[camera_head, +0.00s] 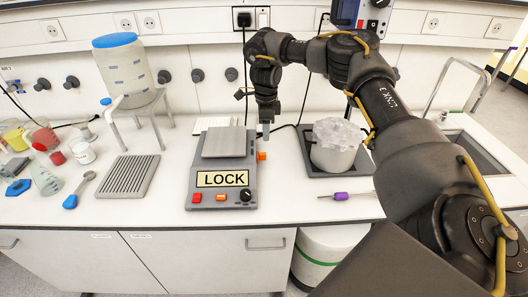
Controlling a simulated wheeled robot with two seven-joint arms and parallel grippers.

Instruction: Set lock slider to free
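A grey balance-like device (224,150) with a flat plate on top stands on the white bench. Its front carries a yellow label reading LOCK (222,179), red and orange buttons and a black knob (246,195). A small orange slider (262,155) sticks out at the device's right side. My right gripper (266,131) points down just above and behind the slider, with a small visible gap. Its fingers are small and overlap in this view, so I cannot tell if they are open or shut. My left gripper is not in view.
A white ice bucket (335,145) stands on a dark tray right of the device. A purple-handled tool (341,196) lies in front of it.

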